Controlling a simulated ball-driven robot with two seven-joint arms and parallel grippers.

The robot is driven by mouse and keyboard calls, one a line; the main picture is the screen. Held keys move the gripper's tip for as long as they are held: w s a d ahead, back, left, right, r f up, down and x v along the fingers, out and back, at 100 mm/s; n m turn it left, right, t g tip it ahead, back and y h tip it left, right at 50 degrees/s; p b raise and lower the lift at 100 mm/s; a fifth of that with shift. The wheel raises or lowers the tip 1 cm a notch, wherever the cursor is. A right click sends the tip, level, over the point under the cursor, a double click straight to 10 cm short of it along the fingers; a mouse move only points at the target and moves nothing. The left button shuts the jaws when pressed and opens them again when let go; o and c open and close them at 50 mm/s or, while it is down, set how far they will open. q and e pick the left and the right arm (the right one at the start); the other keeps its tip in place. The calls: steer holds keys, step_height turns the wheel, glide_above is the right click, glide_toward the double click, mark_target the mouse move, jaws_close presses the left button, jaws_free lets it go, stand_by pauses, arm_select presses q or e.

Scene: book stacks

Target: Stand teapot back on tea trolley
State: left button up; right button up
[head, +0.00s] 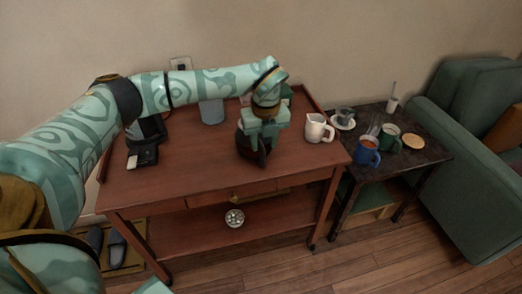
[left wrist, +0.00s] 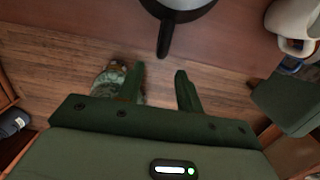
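The tea trolley (head: 190,176) is reddish-brown wood with a raised rim, a drawer and a lower shelf. A dark teapot (head: 250,150) appears on its top, mostly hidden in the head view by my left gripper (head: 264,138). In the left wrist view the teapot (left wrist: 180,8) is cut off by the top edge, with its black handle (left wrist: 165,38) pointing towards the fingers. The left gripper (left wrist: 158,72) is open there, its fingers apart and empty, short of the handle. The teapot looks upright, but its base is hidden. My right gripper is not in view.
A white jug (head: 318,128) stands right of the teapot; a bluish container (head: 211,110) stands behind. A black device (head: 143,152) is at the left. A dark side table (head: 400,155) with several cups adjoins the right, beside a green armchair (head: 465,110).

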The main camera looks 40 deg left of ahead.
arm_select(q)
steer(key=s+d+f+n+t+h, duration=0.2)
steer(key=d+f+h, duration=0.5)
steer(key=d+f, duration=0.25)
steer(key=s+d+f+n+t+h, duration=0.2)
steer(key=d+f+h, duration=0.4)
steer(key=d+f, duration=0.3)
steer(key=s+a+f+n+t+y, duration=0.2)
steer(key=s+a+f+n+y, duration=0.3)
steer(key=s+f, duration=0.4)
steer(key=s+a+f+n+t+y, duration=0.2)
steer(key=s+a+f+n+y, duration=0.15)
steer(key=s+f+n, duration=0.6)
steer(key=s+a+f+n+g+y, duration=0.1)
steer(key=s+f+g, duration=0.2)
steer(key=s, duration=0.9)
steer(key=s+a+f+n+g+y, duration=0.1)
steer(key=s+f+g, duration=0.2)
steer(key=s, duration=0.9)
steer(key=s+a+f+n+g+y, duration=0.1)
steer(key=s+a+f+g, duration=0.1)
steer(key=s, duration=1)
step_height(320, 180, down, 2)
steer(key=shift+s+f+n+g+y+p, duration=0.2)
steer(key=shift+n+g+y+p, duration=0.15)
steer(key=shift+g, duration=0.25)
